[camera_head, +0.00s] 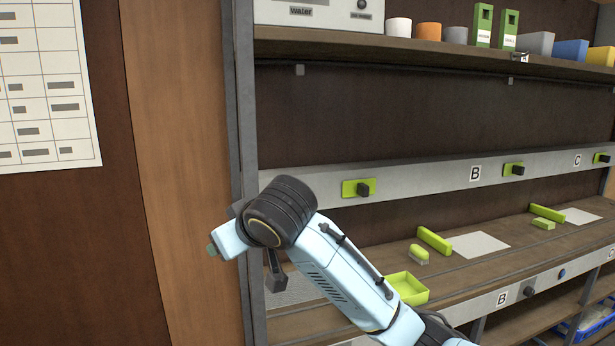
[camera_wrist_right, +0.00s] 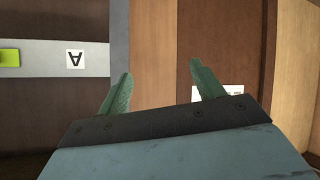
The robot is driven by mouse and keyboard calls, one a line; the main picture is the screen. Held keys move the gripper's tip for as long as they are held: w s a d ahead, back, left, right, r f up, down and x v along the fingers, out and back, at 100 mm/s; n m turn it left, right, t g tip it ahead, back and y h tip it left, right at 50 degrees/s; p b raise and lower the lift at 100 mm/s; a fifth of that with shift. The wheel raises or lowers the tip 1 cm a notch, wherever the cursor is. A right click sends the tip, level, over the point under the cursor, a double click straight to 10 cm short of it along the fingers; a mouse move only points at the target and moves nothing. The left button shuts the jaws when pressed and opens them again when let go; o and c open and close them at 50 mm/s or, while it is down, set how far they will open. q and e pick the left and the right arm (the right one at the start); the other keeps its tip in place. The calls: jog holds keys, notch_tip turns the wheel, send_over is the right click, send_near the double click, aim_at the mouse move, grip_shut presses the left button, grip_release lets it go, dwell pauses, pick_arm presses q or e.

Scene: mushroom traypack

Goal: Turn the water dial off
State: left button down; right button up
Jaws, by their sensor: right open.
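A pale control box (camera_head: 320,14) stands on the upper shelf at the top of the head view, cut off by the frame edge. A "Water" label (camera_head: 300,11) is on its front; any dial above that label is out of frame. A small dark round knob (camera_head: 361,4) shows farther right on the box, over a small label that I cannot read. My left gripper is out of view.
The upper shelf (camera_head: 390,45) holds cups, green cartons and coloured bins right of the box. A rail with green-backed knobs (camera_head: 360,188) runs below. A lower shelf holds a green tray (camera_head: 406,289). A wall chart (camera_head: 48,85) hangs left; the wooden panel (camera_head: 180,140) is clear.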

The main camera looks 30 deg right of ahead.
jog(key=s+d+r+m+t+h, duration=0.2)
jog(key=d+r, duration=0.2)
jog(key=r, duration=1.3)
jog(key=s+d+r+m+t+h, duration=0.1)
jog(key=d+r+t, duration=0.25)
jog(key=r, duration=1.35)
jog(key=s+d+r+m+h, duration=0.25)
jog(key=s+d+r, duration=0.25)
jog(key=s+r, duration=0.55)
jog(key=a+r+p+x, duration=0.1)
jog(key=p+x, duration=0.3)
jog(key=x, duration=1)
jog(key=shift+w+r+m, duration=0.35)
jog(key=shift+w+r, duration=0.1)
jog(key=shift+r, duration=0.3)
jog(key=shift+t+y, duration=0.25)
jog(key=c, duration=1)
